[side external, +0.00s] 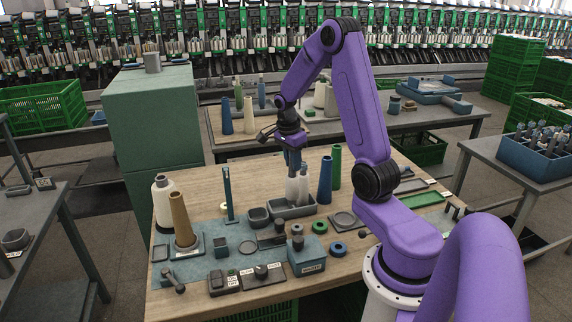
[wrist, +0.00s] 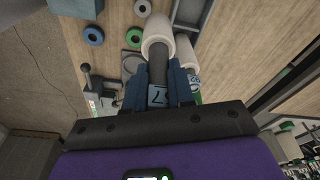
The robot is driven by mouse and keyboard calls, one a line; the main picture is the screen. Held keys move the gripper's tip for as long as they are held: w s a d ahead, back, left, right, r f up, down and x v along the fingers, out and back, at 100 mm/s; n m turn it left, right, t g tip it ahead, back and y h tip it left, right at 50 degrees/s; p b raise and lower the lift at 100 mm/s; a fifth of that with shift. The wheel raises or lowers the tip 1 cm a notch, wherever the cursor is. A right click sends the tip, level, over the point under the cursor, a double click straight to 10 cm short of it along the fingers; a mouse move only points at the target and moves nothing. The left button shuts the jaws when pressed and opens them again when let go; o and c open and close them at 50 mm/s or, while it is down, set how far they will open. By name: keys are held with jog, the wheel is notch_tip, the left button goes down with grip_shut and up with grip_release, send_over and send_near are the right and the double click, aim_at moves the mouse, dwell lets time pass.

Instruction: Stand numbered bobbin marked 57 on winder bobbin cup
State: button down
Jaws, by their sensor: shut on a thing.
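My gripper (side external: 290,155) points down over a grey tray (side external: 280,213) and is shut on a white bobbin (side external: 292,190) by its dark upper stem. In the wrist view, this bobbin (wrist: 157,36) shows between the two blue fingers. Its label (wrist: 158,95) shows a 7; the other digit is unclear. A second white bobbin (side external: 303,184) stands close beside it and is partly hidden in the wrist view (wrist: 187,54). I cannot tell if the held bobbin touches the tray floor. A blue-grey winder plate (side external: 215,250) lies to the left; I cannot surely pick out its bobbin cup.
A tan cone (side external: 181,220) and a tall teal post (side external: 228,195) stand at the left. Blue (side external: 325,180) and green (side external: 336,167) cones stand right of the tray. A blue box (side external: 307,258) and a blue ring (side external: 338,249) lie in front.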

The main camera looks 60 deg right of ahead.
jog(key=s+a+r, duration=0.3)
jog(key=s+r, duration=0.2)
jog(key=r, duration=0.4)
jog(key=shift+a, duration=0.3)
dwell(0.4)
jog(key=shift+w, duration=0.1)
jog(key=w+f, duration=1.3)
jog(key=w, duration=0.3)
jog(key=shift+f, duration=0.3)
jog(key=shift+a+f, duration=0.1)
jog(key=shift+f, duration=0.15)
dwell(1.2)
